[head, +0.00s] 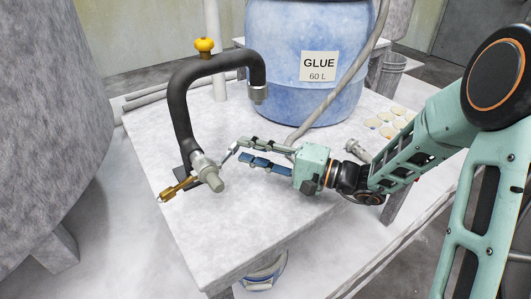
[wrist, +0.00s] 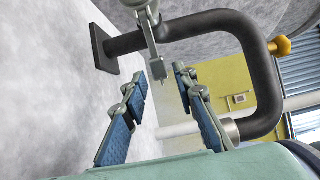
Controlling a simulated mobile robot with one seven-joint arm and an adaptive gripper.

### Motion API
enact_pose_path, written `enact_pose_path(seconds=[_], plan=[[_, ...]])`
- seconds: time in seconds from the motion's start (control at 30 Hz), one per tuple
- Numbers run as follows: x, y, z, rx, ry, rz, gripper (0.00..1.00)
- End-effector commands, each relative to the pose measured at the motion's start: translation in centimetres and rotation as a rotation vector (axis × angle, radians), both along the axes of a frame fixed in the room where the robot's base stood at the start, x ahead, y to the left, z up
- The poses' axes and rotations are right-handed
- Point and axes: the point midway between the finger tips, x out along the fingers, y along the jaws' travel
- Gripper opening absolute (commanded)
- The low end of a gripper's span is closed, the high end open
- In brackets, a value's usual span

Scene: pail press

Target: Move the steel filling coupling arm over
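The dark curved pipe arm (head: 181,97) stands on a dark base plate on the pale table and arcs to the right. My gripper (head: 236,152) is open, low over the table, just right of that fitting. In the wrist view, a steel piece (wrist: 152,30) shows beyond and between my fingertips (wrist: 168,88). I cannot tell whether they touch it. Nothing is held.
A blue drum (head: 285,70) labelled GLUE 60 L stands behind, with a grey hose (head: 338,88) in front. Several pale discs (head: 388,132) lie at the table's right. A large grey vessel (head: 45,110) fills the left. The front tabletop (head: 235,235) is clear; a pail (head: 265,272) stands below.

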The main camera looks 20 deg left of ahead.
Motion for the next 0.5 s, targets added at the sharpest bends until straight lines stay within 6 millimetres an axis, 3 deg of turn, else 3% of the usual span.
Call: enact_pose_path(seconds=[0.13, 0.37, 0.5], plan=[[0.1, 2.4, 0.1, 0.000, 0.001, 0.004, 0.26], [0.2, 2.3, -0.1, -0.001, 0.000, 0.000, 0.03], [0.2, 2.3, -0.1, -0.001, 0.000, 0.000, 0.02]])
